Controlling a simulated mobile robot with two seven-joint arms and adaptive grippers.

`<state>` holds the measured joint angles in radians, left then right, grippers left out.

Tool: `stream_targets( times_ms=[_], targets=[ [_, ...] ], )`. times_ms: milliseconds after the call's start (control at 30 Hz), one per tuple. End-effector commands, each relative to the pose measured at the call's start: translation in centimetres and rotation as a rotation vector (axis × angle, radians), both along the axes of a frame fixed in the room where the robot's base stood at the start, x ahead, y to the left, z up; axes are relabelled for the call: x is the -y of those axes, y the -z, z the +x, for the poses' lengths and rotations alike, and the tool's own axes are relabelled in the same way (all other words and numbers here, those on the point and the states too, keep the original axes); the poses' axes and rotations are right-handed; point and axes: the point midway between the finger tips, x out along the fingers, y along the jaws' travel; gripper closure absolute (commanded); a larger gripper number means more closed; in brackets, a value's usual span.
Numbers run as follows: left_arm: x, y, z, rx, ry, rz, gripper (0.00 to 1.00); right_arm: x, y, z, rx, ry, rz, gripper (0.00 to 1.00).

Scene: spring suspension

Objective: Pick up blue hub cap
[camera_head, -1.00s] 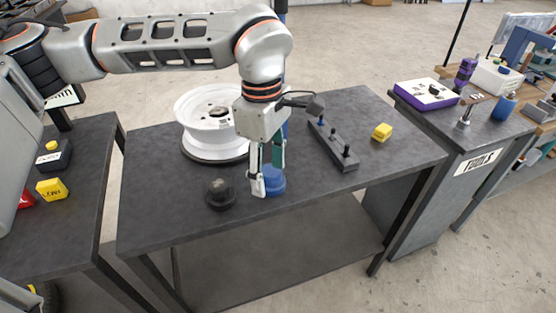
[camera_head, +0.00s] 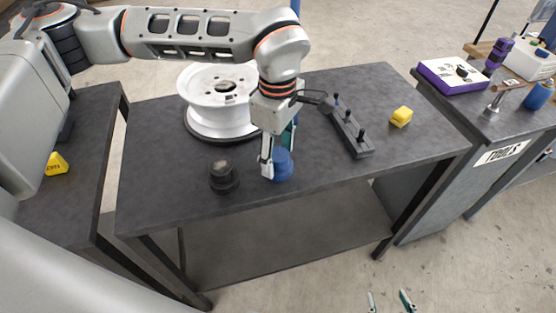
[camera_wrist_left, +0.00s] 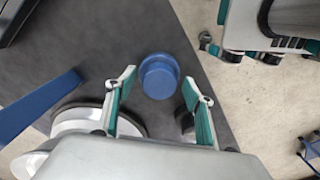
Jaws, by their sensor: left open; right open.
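The blue hub cap (camera_head: 283,167) stands on the dark table near its front edge, and it also shows in the left wrist view (camera_wrist_left: 158,76). My left gripper (camera_head: 279,158) points down at the cap with its fingers open. In the left wrist view, the cap appears between the two fingertips (camera_wrist_left: 159,79), with visible gaps on both sides and nothing gripped. My right gripper (camera_head: 389,301) shows only as two spread, empty teal fingertips at the bottom edge of the head view, away from the cap.
A black hub cap (camera_head: 223,177) stands just left of the blue one. A white wheel rim (camera_head: 207,118) is behind it. The table's front right is clear.

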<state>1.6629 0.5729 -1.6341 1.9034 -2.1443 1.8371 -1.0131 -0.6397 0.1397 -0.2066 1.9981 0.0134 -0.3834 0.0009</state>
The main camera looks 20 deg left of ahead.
Motion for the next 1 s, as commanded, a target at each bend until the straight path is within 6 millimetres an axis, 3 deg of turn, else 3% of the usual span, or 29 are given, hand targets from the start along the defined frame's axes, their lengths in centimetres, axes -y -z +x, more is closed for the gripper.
stream_targets(
  times_ms=[300,467,833,1000],
  targets=[
    [0.0,0.5,0.0,0.001,0.0,0.0,0.5,0.3,-0.6,0.8,0.017,0.004,-0.004,0.49],
    [0.0,0.5,0.0,0.001,-0.001,0.0,0.89,0.3,-0.5,0.7,0.015,0.003,-0.004,0.49],
    [0.0,0.3,0.0,0.001,0.0,0.0,0.89,0.2,-0.1,0.2,0.004,0.002,-0.003,0.49],
    [0.0,-1.0,0.1,0.005,-0.001,-0.001,0.89,0.1,0.0,-0.1,-0.001,0.0,-0.002,0.49]
  ],
)
